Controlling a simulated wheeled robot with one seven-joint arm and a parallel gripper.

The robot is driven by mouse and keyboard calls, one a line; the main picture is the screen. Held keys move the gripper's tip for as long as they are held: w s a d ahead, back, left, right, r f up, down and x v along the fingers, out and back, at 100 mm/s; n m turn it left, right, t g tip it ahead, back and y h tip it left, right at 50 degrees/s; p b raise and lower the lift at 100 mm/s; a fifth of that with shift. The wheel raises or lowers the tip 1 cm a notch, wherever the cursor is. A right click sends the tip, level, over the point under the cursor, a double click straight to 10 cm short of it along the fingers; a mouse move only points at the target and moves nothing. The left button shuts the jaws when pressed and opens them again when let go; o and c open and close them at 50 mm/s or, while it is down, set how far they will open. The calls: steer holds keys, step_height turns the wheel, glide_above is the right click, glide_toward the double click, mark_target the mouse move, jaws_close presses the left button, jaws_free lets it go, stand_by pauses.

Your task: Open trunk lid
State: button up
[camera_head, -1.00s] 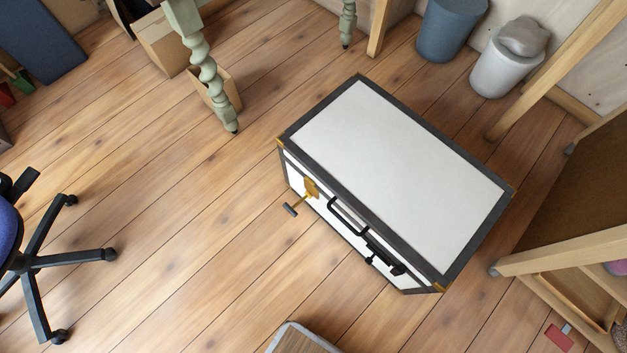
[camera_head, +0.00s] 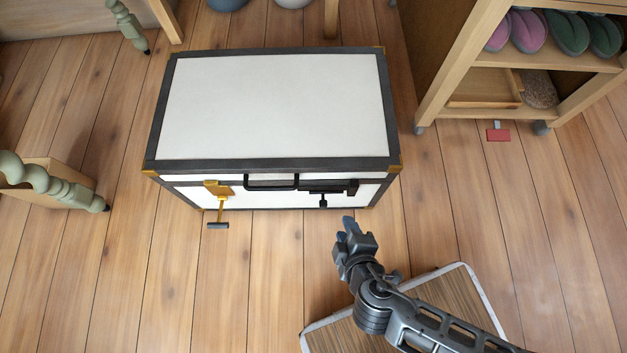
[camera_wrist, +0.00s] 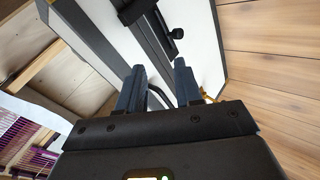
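The trunk (camera_head: 290,195) stands on the floor. Its white lid (camera_head: 275,105) with dark edging and brass corners is shut. The front has a brass latch (camera_head: 217,188) at left, a black handle (camera_head: 270,184) in the middle and a black latch (camera_head: 325,188) at right. My gripper (camera_head: 347,226) is in front of the right part, apart from the trunk. In the wrist view its two fingers (camera_wrist: 159,85) are spread, with nothing held. The black latch (camera_wrist: 160,25) shows beyond them; the handle (camera_wrist: 157,97) is partly hidden by the fingers.
A wooden shelf unit (camera_head: 465,65) with shoes stands at right, with a small red object (camera_head: 498,132) on the floor before it. Green turned legs (camera_head: 130,25) and a box (camera_head: 50,172) are at left.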

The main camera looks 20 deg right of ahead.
steer(key=w+a+f+n+t+h+b, duration=0.25)
steer(key=w+a+f+b, duration=0.25)
steer(key=w+a, duration=0.3)
steer(key=t+h+b, duration=0.1)
steer(key=t+b, duration=0.2)
glide_toward(272, 187)
steer(key=w+f, duration=0.2)
steer(key=w, duration=0.1)
steer(key=x, duration=0.2)
steer(key=b+x, duration=0.1)
steer(key=x, duration=0.4)
steer(key=shift+s+d+r+b, duration=0.1)
steer(key=shift+d+r+b, duration=0.2)
steer(key=shift+d+r, duration=0.1)
jaws_close()
